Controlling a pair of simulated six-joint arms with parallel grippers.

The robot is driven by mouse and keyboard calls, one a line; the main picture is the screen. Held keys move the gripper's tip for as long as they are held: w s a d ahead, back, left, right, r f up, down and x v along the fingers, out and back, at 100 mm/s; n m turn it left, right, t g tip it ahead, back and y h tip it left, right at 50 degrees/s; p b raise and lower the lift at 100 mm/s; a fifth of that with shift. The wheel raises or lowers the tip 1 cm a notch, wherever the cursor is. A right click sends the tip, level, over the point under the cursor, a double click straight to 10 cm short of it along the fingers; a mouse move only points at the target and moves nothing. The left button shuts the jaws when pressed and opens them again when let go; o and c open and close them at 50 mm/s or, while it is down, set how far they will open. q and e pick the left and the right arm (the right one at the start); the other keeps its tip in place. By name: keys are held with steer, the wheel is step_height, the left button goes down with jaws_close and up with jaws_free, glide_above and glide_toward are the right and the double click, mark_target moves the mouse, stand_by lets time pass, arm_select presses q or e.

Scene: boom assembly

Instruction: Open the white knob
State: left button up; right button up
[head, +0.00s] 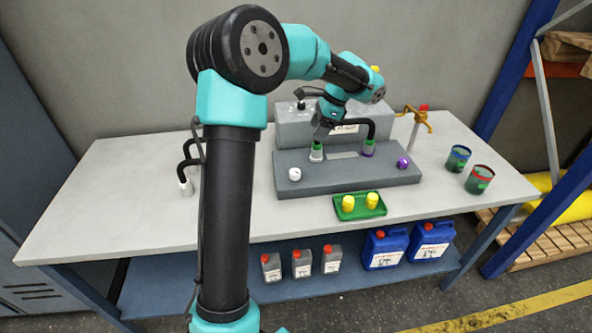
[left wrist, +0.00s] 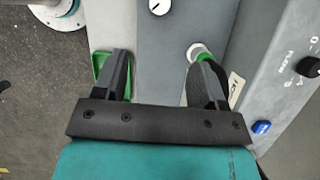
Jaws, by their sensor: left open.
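The white knob (head: 295,174) sits at the left front of a grey base plate (head: 350,173) on the table. In the left wrist view the white knob (left wrist: 159,6) is cut by the top edge, with a dark mark on its face. My left gripper (head: 323,125) is above the plate's rear left, near the green hose fitting (head: 316,149), apart from the knob. In the left wrist view the gripper (left wrist: 162,68) is open, with nothing between its fingers; the knob lies beyond them. My right gripper is not in view.
A purple knob (head: 402,162) is at the plate's right end. A black hose (head: 370,130) rises behind. A green tray (head: 359,208) with yellow parts lies in front. A grey control box (head: 293,130) stands behind; two cups (head: 457,160) stand right. The table's left front is clear.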

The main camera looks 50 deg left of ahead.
mark_target(295, 172)
arm_select(q)
steer(key=shift+f, duration=0.1)
steer(key=x, duration=1.7)
steer(key=shift+a+f, duration=0.1)
steer(key=shift+f, duration=0.05)
steer(key=shift+c, duration=0.2)
steer(key=c, duration=0.9)
